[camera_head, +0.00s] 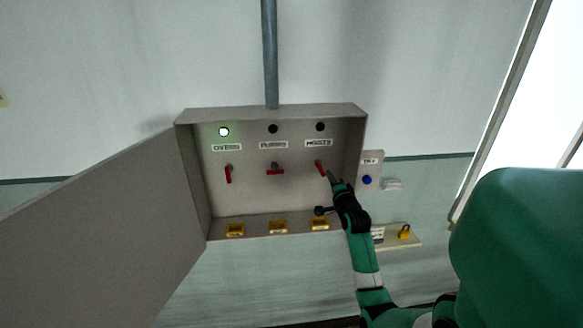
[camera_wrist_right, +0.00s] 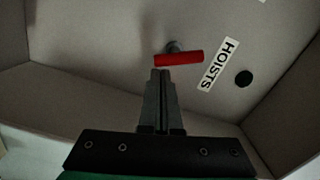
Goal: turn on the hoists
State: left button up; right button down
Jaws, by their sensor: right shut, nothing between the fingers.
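The HOISTS lever (camera_head: 321,168) is a red handle at the right of an open grey switch box (camera_head: 278,108). In the head view it is tilted, its lower end to the right. The HOISTS label (camera_head: 319,143) and a dark lamp (camera_head: 320,127) are above it. My right gripper (camera_head: 333,177) is shut and empty, its tips beside the lever's lower end. In the right wrist view the fingertips (camera_wrist_right: 161,74) are close to one end of the red lever (camera_wrist_right: 178,59); I cannot tell whether they touch. My left gripper is not in view.
The left lever (camera_head: 228,174) is near vertical under a lit lamp (camera_head: 224,132). The middle lever (camera_head: 275,171) is horizontal under a dark lamp (camera_head: 273,129). Yellow items (camera_head: 278,227) line the box's bottom. The door (camera_head: 110,235) hangs open leftward. A blue button (camera_head: 367,180) is right.

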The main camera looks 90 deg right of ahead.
jog(key=shift+w+f+m, duration=0.15)
jog(key=shift+f+m, duration=0.1)
jog(key=shift+m, duration=0.85)
dwell(0.5)
jog(key=shift+w+f, duration=0.15)
dwell(1.9)
dwell(0.4)
